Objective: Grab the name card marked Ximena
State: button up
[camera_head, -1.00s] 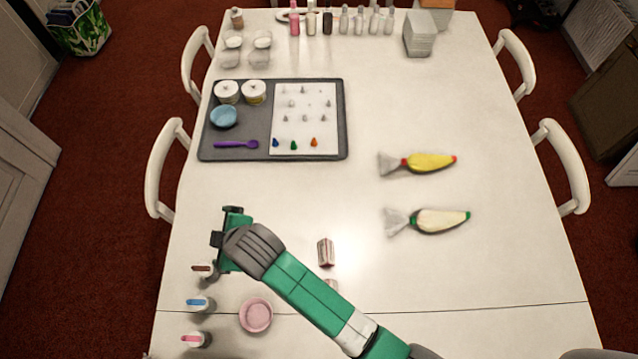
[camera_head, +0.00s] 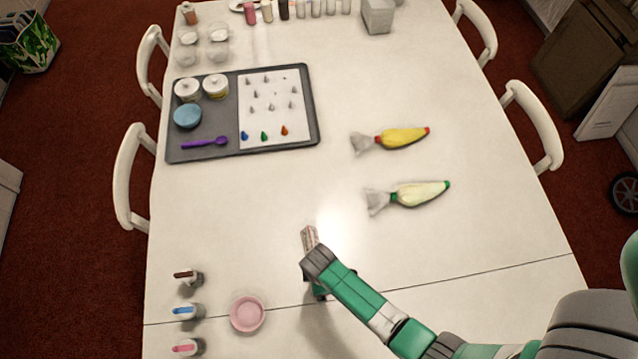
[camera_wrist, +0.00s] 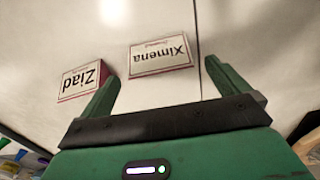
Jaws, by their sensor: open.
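The Ximena name card (camera_wrist: 160,57) is a small white folded card with dark red edging. It stands on the white table, its lettering upside down in the wrist view. My gripper (camera_wrist: 162,70) is open, with its green fingers on either side of the card's near edge in the picture; I see no clear contact. The Ziad card (camera_wrist: 82,80) stands to the left, close by the left finger. In the head view one card (camera_head: 310,237), seemingly Ziad, shows just beyond my wrist; the Ximena card seems hidden under my arm there.
A pink bowl (camera_head: 248,313) and several small bottles (camera_head: 187,311) stand to the left. Two piping bags, yellow (camera_head: 402,138) and cream (camera_head: 420,194), lie at the right. A grey tray (camera_head: 215,155) is at the back left. The table between is clear.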

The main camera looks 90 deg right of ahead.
notch_tip(320, 180, down, 3)
jog(key=shift+f, duration=0.15)
jog(key=c, duration=1)
